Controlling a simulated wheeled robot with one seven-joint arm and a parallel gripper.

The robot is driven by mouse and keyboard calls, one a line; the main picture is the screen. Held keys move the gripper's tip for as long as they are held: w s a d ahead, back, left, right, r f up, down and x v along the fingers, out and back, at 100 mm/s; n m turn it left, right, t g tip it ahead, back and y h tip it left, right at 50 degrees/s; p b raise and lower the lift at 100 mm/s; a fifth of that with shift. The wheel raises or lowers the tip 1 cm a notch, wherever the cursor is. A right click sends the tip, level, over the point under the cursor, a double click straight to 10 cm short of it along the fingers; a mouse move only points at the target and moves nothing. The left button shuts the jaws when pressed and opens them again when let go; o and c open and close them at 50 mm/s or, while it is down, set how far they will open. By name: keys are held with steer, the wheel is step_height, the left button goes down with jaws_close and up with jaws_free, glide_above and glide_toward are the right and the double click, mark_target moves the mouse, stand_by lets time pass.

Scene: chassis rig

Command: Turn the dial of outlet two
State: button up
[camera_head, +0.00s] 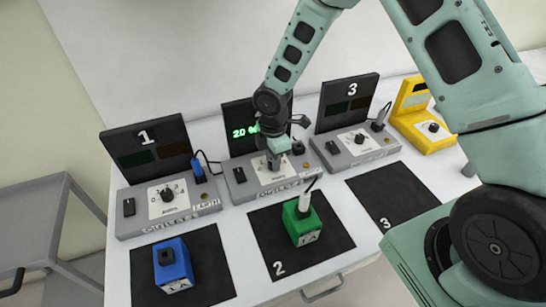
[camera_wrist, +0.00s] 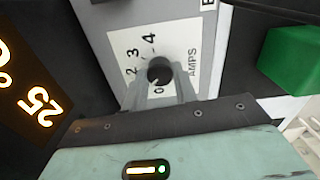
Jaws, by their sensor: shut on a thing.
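Outlet two's grey box (camera_head: 240,190) stands in the middle of the bench, with a dark display panel (camera_head: 238,113) behind it showing green digits that look like 2.0. My gripper (camera_head: 274,160) reaches down onto the box and largely hides its dial in the head view. In the wrist view the black round dial (camera_wrist: 160,69) sits on a white AMPS scale plate (camera_wrist: 125,45) marked 0 to 4. My gripper's fingers (camera_wrist: 162,88) are shut on the dial, one at each side. The dial's exact pointer reading is hard to tell.
Outlet one (camera_head: 128,227) stands left and outlet three (camera_head: 385,153) right. A blue block (camera_head: 173,262) and a green block (camera_head: 301,225) with a plug sit on black mats in front. Mat three (camera_head: 392,190) is empty. A yellow device (camera_head: 433,133) stands far right.

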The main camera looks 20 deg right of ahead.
stand_by(0.3)
steer(key=o, duration=1)
steer(key=shift+c, duration=0.2)
step_height(320, 180, up, 18)
steer(key=b, duration=0.1)
steer(key=shift+f+b, duration=0.25)
steer(key=shift+b, duration=0.05)
steer(key=s+a+r+m, duration=0.2)
steer(key=s+m, duration=0.3)
steer(key=s, duration=0.8)
steer(key=s+a+r+m, duration=0.2)
steer(key=s+a+m, duration=0.2)
steer(key=s, duration=1)
steer(key=shift+s+a+m+y, duration=0.15)
steer(key=shift+s+m+y, duration=0.15)
steer(key=shift+m, duration=0.9)
